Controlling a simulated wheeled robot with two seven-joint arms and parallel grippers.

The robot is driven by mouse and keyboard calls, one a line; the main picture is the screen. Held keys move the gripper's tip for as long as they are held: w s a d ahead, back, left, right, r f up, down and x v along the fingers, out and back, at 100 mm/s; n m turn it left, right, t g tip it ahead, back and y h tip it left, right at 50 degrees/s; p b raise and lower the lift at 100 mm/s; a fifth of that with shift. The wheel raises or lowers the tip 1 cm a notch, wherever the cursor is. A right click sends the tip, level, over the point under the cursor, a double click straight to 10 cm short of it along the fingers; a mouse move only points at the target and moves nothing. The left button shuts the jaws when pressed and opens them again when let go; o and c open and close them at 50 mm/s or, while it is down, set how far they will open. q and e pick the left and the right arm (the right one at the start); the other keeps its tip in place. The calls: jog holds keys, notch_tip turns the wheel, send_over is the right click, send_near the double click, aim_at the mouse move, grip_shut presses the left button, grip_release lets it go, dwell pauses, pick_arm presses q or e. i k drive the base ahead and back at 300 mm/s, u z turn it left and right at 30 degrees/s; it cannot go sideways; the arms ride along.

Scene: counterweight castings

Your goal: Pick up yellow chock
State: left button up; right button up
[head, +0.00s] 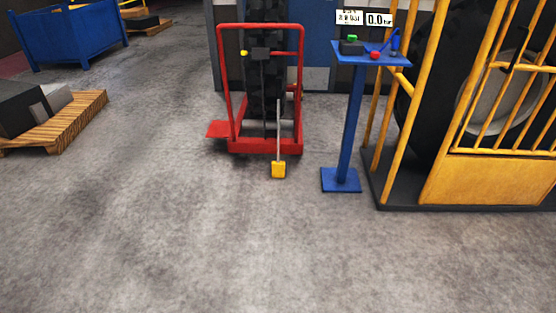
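The yellow chock (278,170) sits on the grey floor just in front of the red wheeled frame. It is small and blocky, and a thin grey upright rod rises from it in front of the frame's right side. I cannot tell from this view whether the chock touches the frame's base. Neither of my grippers shows in the head view.
A red frame (230,100) holds a dark tyre (262,85). To its right stand a blue pedestal (352,125) with small items on top and a yellow cage (490,178). A wooden pallet (75,118) and blue bin (70,38) lie left. The foreground floor is clear.

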aim_at(278, 168)
jog(key=z, duration=0.05)
jog(key=i, duration=2.4)
jog(key=z, duration=0.15)
